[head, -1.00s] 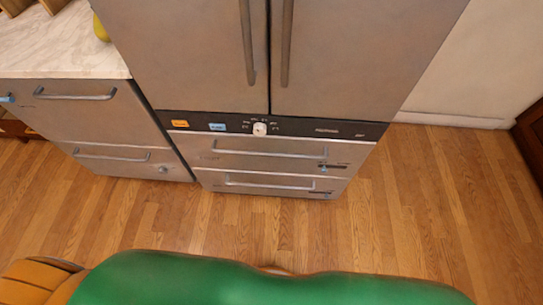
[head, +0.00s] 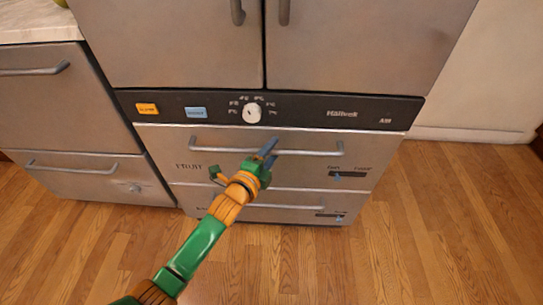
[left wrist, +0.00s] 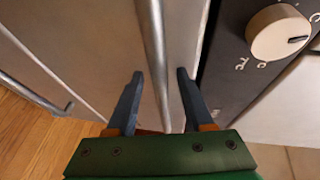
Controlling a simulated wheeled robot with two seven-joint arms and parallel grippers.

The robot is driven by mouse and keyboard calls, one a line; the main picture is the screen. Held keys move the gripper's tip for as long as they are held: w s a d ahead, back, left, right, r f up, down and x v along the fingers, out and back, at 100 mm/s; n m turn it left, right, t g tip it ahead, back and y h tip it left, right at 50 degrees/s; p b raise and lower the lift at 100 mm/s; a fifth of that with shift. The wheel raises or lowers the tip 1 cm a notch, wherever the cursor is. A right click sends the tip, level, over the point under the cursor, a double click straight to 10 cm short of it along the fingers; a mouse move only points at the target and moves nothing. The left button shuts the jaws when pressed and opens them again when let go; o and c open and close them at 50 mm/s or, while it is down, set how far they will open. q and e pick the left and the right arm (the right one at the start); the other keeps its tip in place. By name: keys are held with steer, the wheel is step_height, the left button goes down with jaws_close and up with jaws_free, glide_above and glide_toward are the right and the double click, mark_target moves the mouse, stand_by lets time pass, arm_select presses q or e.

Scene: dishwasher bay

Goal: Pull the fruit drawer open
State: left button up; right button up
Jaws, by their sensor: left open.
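The fruit drawer (head: 222,172), with a dark label at its left, is the upper steel drawer under the black control panel and looks shut. Its long bar handle (head: 310,152) runs across its top. My left gripper (head: 268,149) is at the middle of this handle. In the left wrist view its two dark fingers (left wrist: 158,76) are open, and the handle bar (left wrist: 153,35) shows in the gap between them. I cannot tell whether either finger touches the bar. My left gripper and forearm hide part of the drawer front. My right gripper is not in view.
A lower drawer (head: 290,207) with its own handle is beneath. The panel (head: 300,108) above has a white knob (head: 252,113) and orange and blue labels. Tall double doors are above it. Steel units (head: 60,110) stand at left. The wooden floor (head: 430,230) in front is clear.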

arm_select(q)
jaws_close()
stand_by(1.4)
